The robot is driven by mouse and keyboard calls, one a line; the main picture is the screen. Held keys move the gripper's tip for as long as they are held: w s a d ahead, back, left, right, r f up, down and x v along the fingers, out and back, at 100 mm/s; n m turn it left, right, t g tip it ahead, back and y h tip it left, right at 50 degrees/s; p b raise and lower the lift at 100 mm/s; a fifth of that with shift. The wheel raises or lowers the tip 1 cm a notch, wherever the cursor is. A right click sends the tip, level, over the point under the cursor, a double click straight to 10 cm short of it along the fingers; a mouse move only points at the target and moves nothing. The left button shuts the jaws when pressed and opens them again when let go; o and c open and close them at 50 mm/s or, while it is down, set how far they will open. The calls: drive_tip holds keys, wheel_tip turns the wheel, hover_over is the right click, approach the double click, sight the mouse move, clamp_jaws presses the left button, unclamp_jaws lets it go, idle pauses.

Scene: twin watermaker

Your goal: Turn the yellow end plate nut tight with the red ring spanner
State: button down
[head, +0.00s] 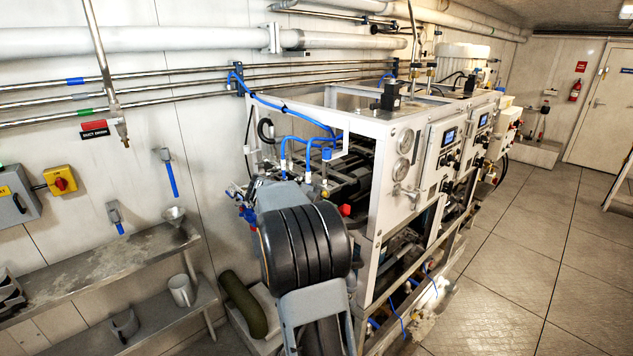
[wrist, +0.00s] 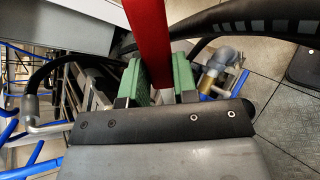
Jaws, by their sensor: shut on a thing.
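The red ring spanner (wrist: 148,35) shows in the wrist view as a flat red bar running up out of the top of the picture. My gripper (wrist: 160,82) is shut on it, with a green finger pad on either side of the bar. The spanner's ring end is out of view. In the head view my own arm hides the gripper, and I cannot make out the spanner for certain. I cannot make out the yellow end plate nut in either view.
The white-framed watermaker (head: 385,175) stands just beyond my arm. Blue hoses (head: 310,145) and a red knob (head: 345,210) are close to it. A metal shelf (head: 90,275) with a mug (head: 181,291) below is at left. Floor (head: 520,270) at right is clear.

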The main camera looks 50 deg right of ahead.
drive_tip(key=w+d+r+n+t+h+p, duration=0.1)
drive_tip(key=w+d+r+n+t+h, duration=0.3)
drive_tip(key=r+n+t+h, duration=0.2)
drive_tip(key=shift+d+n+t+h, duration=0.3)
drive_tip(key=shift+n+t+h, duration=0.25)
drive_tip(key=shift+h, duration=0.55)
drive_tip(key=shift+a+f+g+b, duration=0.1)
drive_tip(key=shift+g+b, duration=0.15)
drive_tip(key=shift+b, duration=0.55)
idle(0.6)
drive_tip(key=shift+s+d, duration=0.1)
drive_tip(key=shift+d, duration=1.1)
